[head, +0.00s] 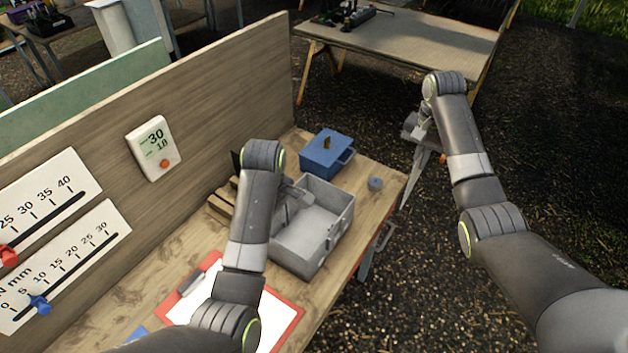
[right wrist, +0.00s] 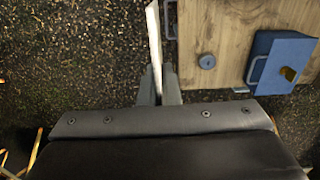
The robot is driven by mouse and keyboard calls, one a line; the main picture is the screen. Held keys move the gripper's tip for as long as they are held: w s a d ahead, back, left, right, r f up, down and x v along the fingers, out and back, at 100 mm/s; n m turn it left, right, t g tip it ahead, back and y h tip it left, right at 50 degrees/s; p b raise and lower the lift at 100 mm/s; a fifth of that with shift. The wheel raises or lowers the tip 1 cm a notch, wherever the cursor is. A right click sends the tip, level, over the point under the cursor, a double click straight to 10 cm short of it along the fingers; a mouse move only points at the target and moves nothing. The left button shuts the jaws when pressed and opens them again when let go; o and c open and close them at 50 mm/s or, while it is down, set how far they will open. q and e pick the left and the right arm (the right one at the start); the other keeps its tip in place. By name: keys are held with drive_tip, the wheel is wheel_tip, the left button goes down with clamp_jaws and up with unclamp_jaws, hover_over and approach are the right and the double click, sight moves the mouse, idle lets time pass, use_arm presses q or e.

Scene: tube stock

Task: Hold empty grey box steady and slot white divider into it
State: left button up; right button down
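The grey box (head: 344,217) stands open and empty on the wooden workbench. My left gripper (head: 291,207) is at the box's left wall, partly covered by my left arm. I cannot tell whether its fingers are closed on the wall. My right gripper (head: 421,138) is out past the bench's right edge, over the gravel. It is shut on the white divider (head: 416,175), which hangs down below the fingers, tilted. The right wrist view shows the divider (right wrist: 153,42) nearly edge-on between the fingertips (right wrist: 158,90).
A blue box (head: 325,155) with a handle stands behind the grey box. A small round grey-blue object (head: 375,184) lies near the bench's right edge. A red clipboard (head: 290,327) with paper lies in front. A wooden panel (head: 225,90) with gauges borders the bench's left side.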

use_arm(q)
drive_tip(key=shift+s+d+r, duration=0.2)
drive_tip(key=shift+s+d, duration=0.15)
drive_tip(key=shift+d, duration=0.25)
drive_tip(key=shift+s+d, duration=0.15)
drive_tip(key=shift+d, duration=0.05)
drive_tip(key=shift+w+a+f, duration=0.15)
drive_tip(key=shift+w+a, duration=0.15)
drive_tip(key=shift+a, duration=0.2)
drive_tip(key=shift+s+d, duration=0.15)
drive_tip(key=shift+d, duration=0.1)
drive_tip(key=shift+a, duration=0.1)
wheel_tip(320, 180, down, 12)
drive_tip(key=shift+r, duration=0.1)
use_arm(e)
drive_tip(key=s+a+r+n, duration=0.1)
drive_tip(key=a+r+n, duration=0.1)
drive_tip(key=a+n, duration=1.1)
drive_tip(key=a+r+n, duration=0.3)
drive_tip(key=a+n, duration=1)
drive_tip(key=n, duration=0.4)
drive_tip(key=shift+s+a+r+n, duration=0.2)
drive_tip(key=shift+s+a+n, duration=0.1)
drive_tip(key=shift+s+n, duration=0.1)
use_arm(q)
clamp_jaws()
